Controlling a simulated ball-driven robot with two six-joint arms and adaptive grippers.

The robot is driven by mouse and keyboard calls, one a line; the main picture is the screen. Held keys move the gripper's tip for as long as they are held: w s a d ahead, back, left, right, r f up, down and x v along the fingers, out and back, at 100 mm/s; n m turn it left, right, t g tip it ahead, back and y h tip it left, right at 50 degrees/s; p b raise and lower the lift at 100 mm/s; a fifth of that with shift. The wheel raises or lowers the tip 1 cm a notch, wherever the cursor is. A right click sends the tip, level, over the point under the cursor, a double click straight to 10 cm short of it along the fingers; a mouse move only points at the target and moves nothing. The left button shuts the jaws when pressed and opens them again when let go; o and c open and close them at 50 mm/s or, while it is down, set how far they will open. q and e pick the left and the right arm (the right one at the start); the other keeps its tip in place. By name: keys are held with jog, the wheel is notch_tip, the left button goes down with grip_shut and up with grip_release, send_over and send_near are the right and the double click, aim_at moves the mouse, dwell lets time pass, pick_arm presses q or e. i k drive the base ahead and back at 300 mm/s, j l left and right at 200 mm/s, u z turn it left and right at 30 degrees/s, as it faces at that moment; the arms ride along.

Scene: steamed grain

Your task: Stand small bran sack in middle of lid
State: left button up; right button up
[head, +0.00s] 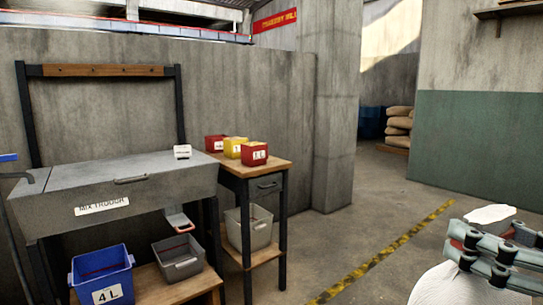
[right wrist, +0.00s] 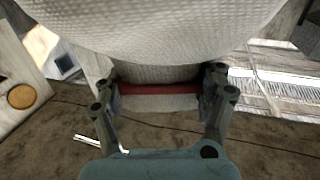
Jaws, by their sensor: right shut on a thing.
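My right gripper (head: 468,246) is at the lower right of the head view, shut on the neck of a white cloth sack (head: 437,287). In the right wrist view the gripper (right wrist: 162,92) has its fingers on both sides of the sack's red band (right wrist: 160,88), and the sack (right wrist: 165,35) bulges across the top. The sack is well away from the grey trough lid (head: 125,172), which lies closed at the left of the head view. A small white labelled block (head: 182,151) sits at the lid's back right. My left gripper is not in view.
A blue 4 L bin (head: 102,275) and a grey bin (head: 178,259) stand on the low shelf. A grey concrete pillar (head: 335,110) rises behind. Floor between table and sack is clear.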

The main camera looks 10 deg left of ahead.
aim_at(137, 165)
jog(key=i+j+u, duration=0.25)
jog(key=j+u, duration=0.15)
jog(key=i+j+u, duration=0.5)
jog(key=u, duration=0.25)
jog(key=i, duration=0.1)
